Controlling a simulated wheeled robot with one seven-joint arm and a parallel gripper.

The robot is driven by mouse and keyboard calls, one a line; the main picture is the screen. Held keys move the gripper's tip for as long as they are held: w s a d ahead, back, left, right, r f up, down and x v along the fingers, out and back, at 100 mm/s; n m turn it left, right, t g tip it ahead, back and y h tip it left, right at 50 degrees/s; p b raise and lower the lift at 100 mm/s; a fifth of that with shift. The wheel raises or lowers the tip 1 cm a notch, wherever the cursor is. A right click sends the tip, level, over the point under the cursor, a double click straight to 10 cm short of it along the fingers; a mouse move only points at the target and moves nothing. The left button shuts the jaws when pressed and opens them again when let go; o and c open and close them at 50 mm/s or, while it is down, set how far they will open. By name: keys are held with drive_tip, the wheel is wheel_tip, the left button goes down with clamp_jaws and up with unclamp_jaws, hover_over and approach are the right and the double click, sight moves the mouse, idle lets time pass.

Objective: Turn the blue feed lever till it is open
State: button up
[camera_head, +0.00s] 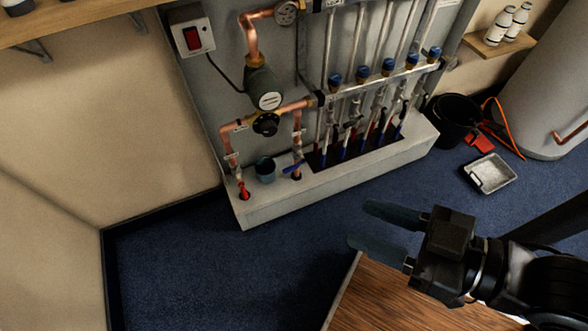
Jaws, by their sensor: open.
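The blue feed lever (294,167) is small and sits low on the right-hand copper pipe, just above the grey plinth. It looks slanted, its left end lower; its exact angle to the pipe is too small to tell. A red lever (243,190) is on the left copper pipe. My gripper (358,225) is at the lower right, its two dark fingers spread and pointing left. It is empty and apart from the blue lever, to its right and nearer to me.
A dark cup (265,169) stands on the plinth (330,187) left of the blue lever. Manifold pipes with blue caps (389,66) rise to the right. A wooden surface (400,300) lies below my gripper. A black bucket (455,117) and tray (490,173) are at right. Blue floor is clear in front.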

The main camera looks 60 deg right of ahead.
idle(0.3)
drive_tip(key=w+d+f+m+b, duration=0.1)
drive_tip(key=f+b, duration=0.1)
drive_tip(key=f, duration=0.3)
drive_tip(key=w+d+f+m+h+b, duration=0.1)
drive_tip(key=f+m+b, duration=0.1)
drive_tip(key=f, duration=0.3)
drive_tip(key=w+d+f+m+h+b, duration=0.1)
drive_tip(key=w+f+m+b, duration=0.1)
drive_tip(key=f, duration=0.3)
drive_tip(key=shift+w+f, duration=0.1)
drive_tip(key=shift+f, duration=0.05)
drive_tip(key=shift+c, duration=0.2)
drive_tip(key=m+g+h+b, duration=0.2)
drive_tip(key=m+h+b, duration=0.6)
drive_tip(key=m+b, duration=1)
approach(292, 167)
drive_tip(key=w+d+f+m+p, duration=0.2)
drive_tip(key=x, duration=0.2)
drive_tip(key=b+x, duration=0.1)
drive_tip(key=x, duration=0.4)
drive_tip(key=shift+w+a+r+b, duration=0.15)
drive_tip(key=shift+w+r+b, duration=0.05)
drive_tip(key=shift+r+b, duration=0.15)
clamp_jaws()
